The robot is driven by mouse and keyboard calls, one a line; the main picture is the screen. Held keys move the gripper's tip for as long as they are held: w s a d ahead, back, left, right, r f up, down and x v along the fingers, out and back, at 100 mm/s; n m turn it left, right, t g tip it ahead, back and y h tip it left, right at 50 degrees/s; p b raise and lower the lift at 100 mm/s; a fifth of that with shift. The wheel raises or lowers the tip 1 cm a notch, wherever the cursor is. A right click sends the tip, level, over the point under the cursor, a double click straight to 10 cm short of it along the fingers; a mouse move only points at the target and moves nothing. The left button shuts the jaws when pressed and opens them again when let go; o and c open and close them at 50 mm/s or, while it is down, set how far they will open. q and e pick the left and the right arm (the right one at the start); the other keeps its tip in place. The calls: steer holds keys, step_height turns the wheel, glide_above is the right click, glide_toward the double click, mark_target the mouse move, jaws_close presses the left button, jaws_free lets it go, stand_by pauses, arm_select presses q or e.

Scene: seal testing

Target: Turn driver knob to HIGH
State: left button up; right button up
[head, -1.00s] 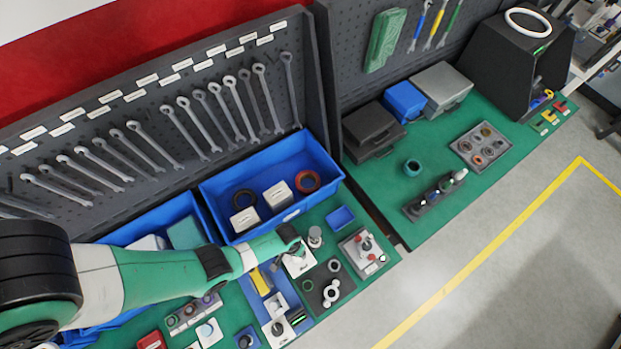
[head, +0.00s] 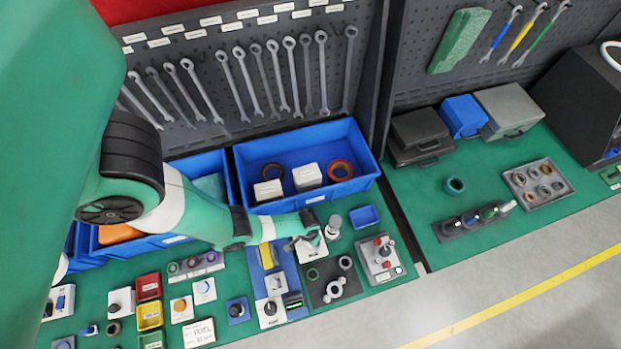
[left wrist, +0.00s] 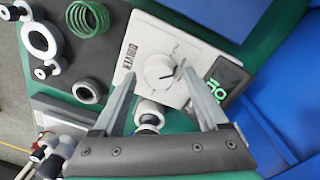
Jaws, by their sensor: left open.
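The driver box is a white box (left wrist: 135,45) marked DRIVER, with a round white knob (left wrist: 159,72) on its top face. A dark display with green characters (left wrist: 222,74) is at its side. My left gripper (left wrist: 160,84) is open, with its two fingers on either side of the knob in the left wrist view. I cannot tell whether they touch it. A pointer line shows on the knob; its scale text is too small to read. In the head view my left gripper (head: 310,236) is over the white driver box (head: 304,251), partly hiding it and its knob. My right gripper is not in view.
A green coil spring (left wrist: 88,18) and pale ring parts (left wrist: 40,42) lie close to the box. A blue bin (head: 350,185) stands behind. Several small parts crowd the bench at left.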

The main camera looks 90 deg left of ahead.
arm_select(q)
jaws_close()
steer(key=shift+m, duration=0.3)
steer(key=m, duration=1.1)
steer(key=shift+g, duration=0.3)
steer(key=m, duration=0.6)
steer(key=shift+d+m, duration=0.1)
steer(key=shift+m, duration=0.3)
steer(key=m, duration=0.5)
steer(key=shift+m, duration=0.3)
